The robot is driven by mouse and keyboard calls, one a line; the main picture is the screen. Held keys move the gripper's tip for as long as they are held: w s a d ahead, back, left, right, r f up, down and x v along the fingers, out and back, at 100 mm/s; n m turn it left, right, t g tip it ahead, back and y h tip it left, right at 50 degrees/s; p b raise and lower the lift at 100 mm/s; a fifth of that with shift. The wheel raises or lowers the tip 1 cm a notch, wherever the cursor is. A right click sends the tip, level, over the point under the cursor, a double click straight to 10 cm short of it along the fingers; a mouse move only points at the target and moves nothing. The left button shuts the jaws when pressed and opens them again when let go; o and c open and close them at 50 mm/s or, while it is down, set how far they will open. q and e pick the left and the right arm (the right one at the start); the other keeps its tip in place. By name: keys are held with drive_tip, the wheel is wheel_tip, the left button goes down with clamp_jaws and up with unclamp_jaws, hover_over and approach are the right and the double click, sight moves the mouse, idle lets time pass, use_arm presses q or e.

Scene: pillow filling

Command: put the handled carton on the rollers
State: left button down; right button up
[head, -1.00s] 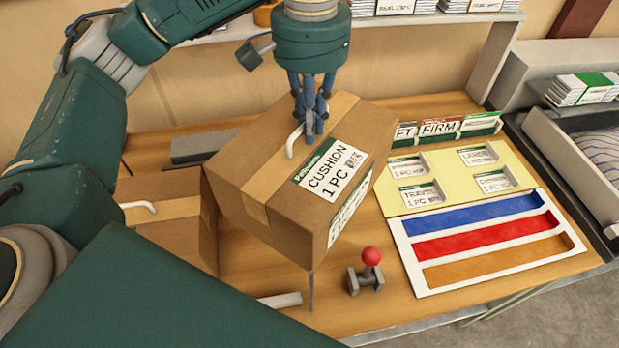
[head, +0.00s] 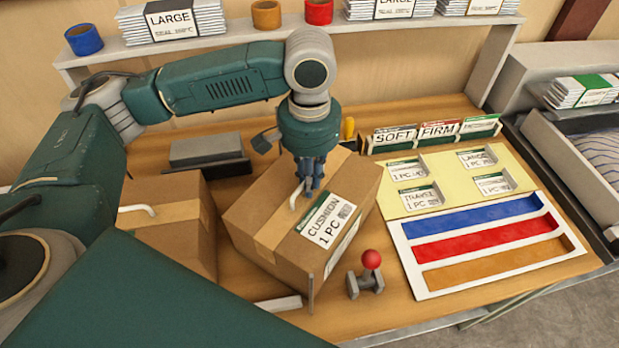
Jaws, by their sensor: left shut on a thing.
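A brown carton (head: 266,209) labelled "CUSHION 1 PC" is in the middle of the head view, with a white handle (head: 296,194) on its top. My left gripper (head: 307,189) is shut on this handle from above. The carton is slightly turned, at table height or just above it; I cannot tell whether its underside touches the table. A second brown carton (head: 182,238) with a white handle (head: 137,209) stands close by on the left. I cannot make out rollers. My right gripper is not in view.
A red-knobbed lever (head: 370,262) stands just right of the carton. A white tray (head: 405,248) with blue, red and orange strips and a yellow board (head: 440,169) with cards lie further right. A grey box (head: 205,151) and a shelf (head: 225,38) are behind.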

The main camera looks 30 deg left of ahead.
use_arm(q)
drive_tip(key=shift+r, duration=0.1)
drive_tip(key=c, duration=1.8)
unclamp_jaws()
drive_tip(key=shift+o, duration=0.2)
